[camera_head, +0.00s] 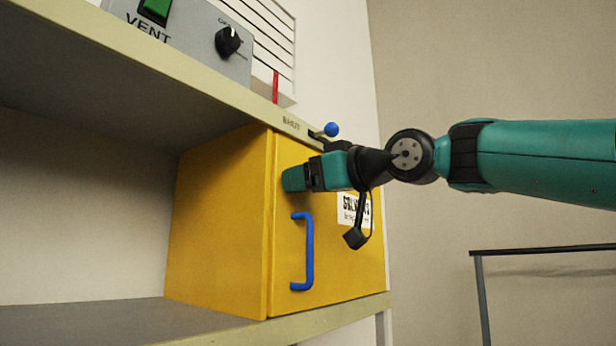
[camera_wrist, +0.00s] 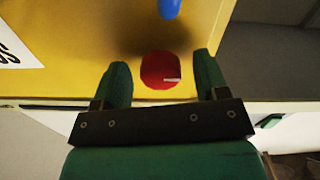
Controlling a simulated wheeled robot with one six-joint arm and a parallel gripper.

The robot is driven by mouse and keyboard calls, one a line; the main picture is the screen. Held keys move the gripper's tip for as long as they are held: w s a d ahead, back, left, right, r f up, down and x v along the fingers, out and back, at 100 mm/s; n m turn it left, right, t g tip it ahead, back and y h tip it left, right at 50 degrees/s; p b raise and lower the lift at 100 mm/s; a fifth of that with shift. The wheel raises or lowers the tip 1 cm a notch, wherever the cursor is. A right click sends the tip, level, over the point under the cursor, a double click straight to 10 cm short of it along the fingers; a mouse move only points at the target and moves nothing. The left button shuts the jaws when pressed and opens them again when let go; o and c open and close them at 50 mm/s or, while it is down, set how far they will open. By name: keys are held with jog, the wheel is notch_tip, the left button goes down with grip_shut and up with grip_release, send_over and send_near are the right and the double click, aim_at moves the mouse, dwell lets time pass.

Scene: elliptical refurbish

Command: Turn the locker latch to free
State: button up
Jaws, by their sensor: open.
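The yellow locker (camera_head: 222,225) stands on a shelf with its door (camera_head: 340,265) shut. A blue bar handle (camera_head: 308,252) is on the door; part of a blue piece (camera_wrist: 170,8) also shows at the top of the wrist view. A round red latch knob (camera_wrist: 158,66) with a small pale mark sits on the yellow door face in the wrist view. My gripper (camera_head: 293,179) is at the upper part of the door and hides the latch in the head view. In the wrist view its open fingers (camera_wrist: 161,68) stand on either side of the knob, with gaps visible.
A shelf board (camera_head: 190,85) runs just above the locker, with a blue-knobbed lever (camera_head: 331,129) at its edge near my wrist. A grey VENT panel (camera_head: 195,35) with a black dial stands above. A dark rail (camera_head: 540,250) is at the right.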

jog(key=c, duration=0.9)
jog(key=m+p, duration=0.1)
jog(key=m, duration=0.3)
jog(key=shift+m, duration=0.4)
jog(key=m+p, duration=0.1)
jog(key=m, duration=0.3)
jog(key=shift+r, duration=0.1)
jog(key=m+p, duration=0.1)
jog(key=m, duration=0.4)
jog(key=shift+p, duration=0.4)
jog(key=shift+m+p, duration=0.65)
jog(key=shift+m, duration=1.45)
